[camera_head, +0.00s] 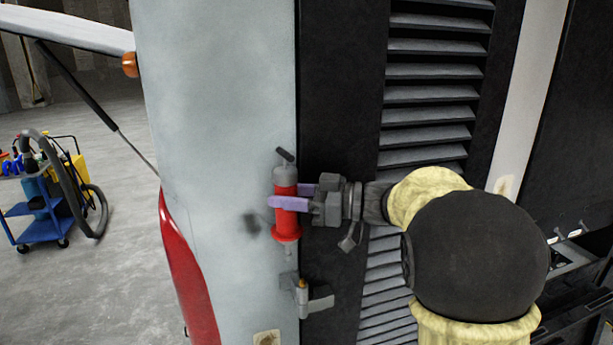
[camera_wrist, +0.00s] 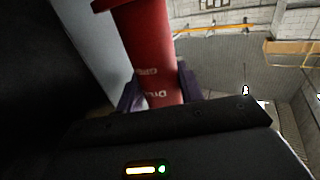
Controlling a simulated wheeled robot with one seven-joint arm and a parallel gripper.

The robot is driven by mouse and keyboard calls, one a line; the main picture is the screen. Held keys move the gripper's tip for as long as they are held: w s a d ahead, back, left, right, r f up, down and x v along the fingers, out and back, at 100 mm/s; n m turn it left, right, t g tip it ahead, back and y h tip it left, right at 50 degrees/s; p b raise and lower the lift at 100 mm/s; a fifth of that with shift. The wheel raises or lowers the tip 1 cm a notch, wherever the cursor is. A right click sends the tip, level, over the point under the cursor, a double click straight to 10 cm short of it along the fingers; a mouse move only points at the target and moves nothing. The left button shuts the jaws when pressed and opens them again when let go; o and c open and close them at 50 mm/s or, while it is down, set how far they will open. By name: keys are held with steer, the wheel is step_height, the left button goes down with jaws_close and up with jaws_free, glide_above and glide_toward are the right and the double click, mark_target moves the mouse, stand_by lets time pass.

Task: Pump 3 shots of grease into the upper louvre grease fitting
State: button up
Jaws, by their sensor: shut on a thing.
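A red grease gun (camera_head: 286,218) with a grey head and a dark lever on top is held roughly upright in front of the coach's grey panel edge. My gripper (camera_head: 288,202) is shut around its red barrel with purple fingers. The wrist view shows the red barrel (camera_wrist: 152,55) between both fingers (camera_wrist: 158,92). The gun's short nozzle (camera_head: 289,252) points down. Below it, a small bracket (camera_head: 318,301) with a brass-coloured fitting (camera_head: 302,284) sticks out from the panel edge. The nozzle appears above the bracket with a small gap; their depth alignment is unclear.
A black louvre panel (camera_head: 430,72) stands behind my arm. The grey panel (camera_head: 215,110) and a red lamp strip (camera_head: 185,265) are to the left. A blue trolley (camera_head: 40,208) with a hose stands on the open floor further left.

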steer(key=d, duration=0.1)
steer(key=w+d, duration=0.1)
steer(key=shift+d+r+t, duration=0.3)
steer(key=shift+d+r, duration=0.05)
steer(key=shift+r, duration=0.05)
steer(key=shift+f, duration=0.1)
steer(key=shift+s+f+b, duration=0.1)
steer(key=shift+f+b, duration=1.75)
steer(key=shift+f, duration=0.15)
steer(key=shift+f+b, duration=0.65)
steer(key=shift+f, duration=0.35)
steer(key=shift+d+f+b, duration=0.15)
steer(key=shift+f+b, duration=0.3)
steer(key=shift+f, duration=0.65)
stand_by(0.6)
steer(key=shift+r+p, duration=1)
stand_by(1.6)
